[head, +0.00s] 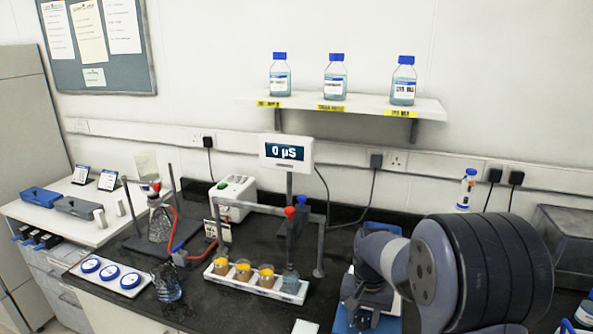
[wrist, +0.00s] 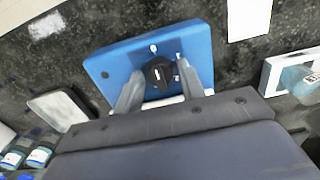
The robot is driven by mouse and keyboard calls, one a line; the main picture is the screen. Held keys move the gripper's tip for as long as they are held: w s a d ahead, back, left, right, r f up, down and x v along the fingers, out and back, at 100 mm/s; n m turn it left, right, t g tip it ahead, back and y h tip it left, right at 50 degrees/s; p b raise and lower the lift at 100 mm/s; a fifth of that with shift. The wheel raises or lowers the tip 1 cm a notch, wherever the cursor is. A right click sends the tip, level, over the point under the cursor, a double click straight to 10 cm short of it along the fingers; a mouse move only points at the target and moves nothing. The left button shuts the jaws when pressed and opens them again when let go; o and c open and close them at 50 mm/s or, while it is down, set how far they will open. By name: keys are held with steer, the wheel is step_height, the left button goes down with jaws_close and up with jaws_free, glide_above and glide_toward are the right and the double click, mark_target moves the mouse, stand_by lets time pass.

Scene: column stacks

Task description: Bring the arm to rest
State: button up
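My gripper (wrist: 158,68) shows in the wrist view with its two grey fingers apart. No held object shows between them. Beyond the fingertips is a blue device (wrist: 110,68) with a round black knob (wrist: 158,73), seen in the gap between the fingers. I cannot tell whether the fingers touch it. In the head view my arm (head: 420,270) reaches in from the right, bent over the bench, and hides much of what lies below it.
On the dark bench (head: 225,310), a white rack (head: 235,282) holds several cups. A display (head: 286,152) stands behind it. A flask (head: 160,220) on a stand is at left. A wall shelf (head: 360,104) carries three blue-capped bottles. A grey box (head: 565,235) stands at right.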

steer(key=m, duration=0.6)
stand_by(0.4)
steer(key=shift+s+r, duration=0.1)
